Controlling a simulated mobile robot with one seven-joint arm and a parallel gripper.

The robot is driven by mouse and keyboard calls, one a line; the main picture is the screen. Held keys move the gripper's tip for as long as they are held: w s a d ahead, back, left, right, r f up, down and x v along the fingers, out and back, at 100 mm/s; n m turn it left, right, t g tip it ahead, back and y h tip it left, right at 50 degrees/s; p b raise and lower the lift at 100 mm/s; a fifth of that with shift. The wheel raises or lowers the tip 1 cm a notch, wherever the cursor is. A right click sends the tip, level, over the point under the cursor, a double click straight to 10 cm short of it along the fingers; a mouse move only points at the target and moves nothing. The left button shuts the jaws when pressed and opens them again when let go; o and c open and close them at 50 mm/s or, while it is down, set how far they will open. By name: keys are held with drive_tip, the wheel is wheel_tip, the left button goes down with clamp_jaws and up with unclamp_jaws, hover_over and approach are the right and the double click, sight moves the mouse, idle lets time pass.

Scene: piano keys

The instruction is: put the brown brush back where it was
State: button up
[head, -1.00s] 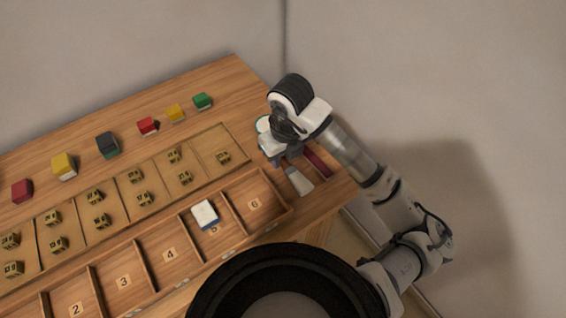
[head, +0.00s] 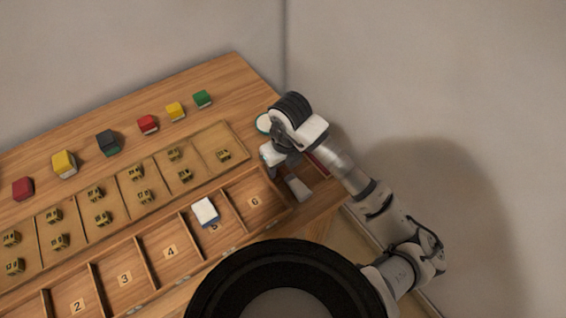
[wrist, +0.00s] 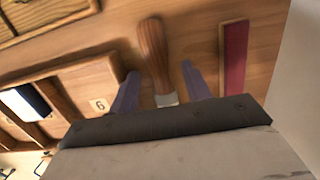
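The brown brush lies on the wooden table at its right end. In the wrist view its brown handle (wrist: 153,45) and a pale metal part show between my fingers. In the head view its pale grey head (head: 299,188) shows below my gripper, and the handle is hidden. My gripper (head: 284,172) points down over the brush. In the wrist view my gripper (wrist: 158,72) is open, with one finger on each side of the handle and a gap on both sides. I cannot tell its exact height above the table.
A dark red strip (wrist: 235,55) lies just right of the brush. Numbered compartments (head: 255,203) are to the left, with a white and blue block (head: 205,212) in compartment 5. A wall (head: 430,80) is close on the right.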

sight(286, 171)
drive_tip(key=shift+r, duration=0.1)
wheel_tip(286, 171, up, 12)
drive_tip(key=s+b, duration=0.1)
drive_tip(key=b, duration=0.1)
drive_tip(key=shift+d, duration=0.4)
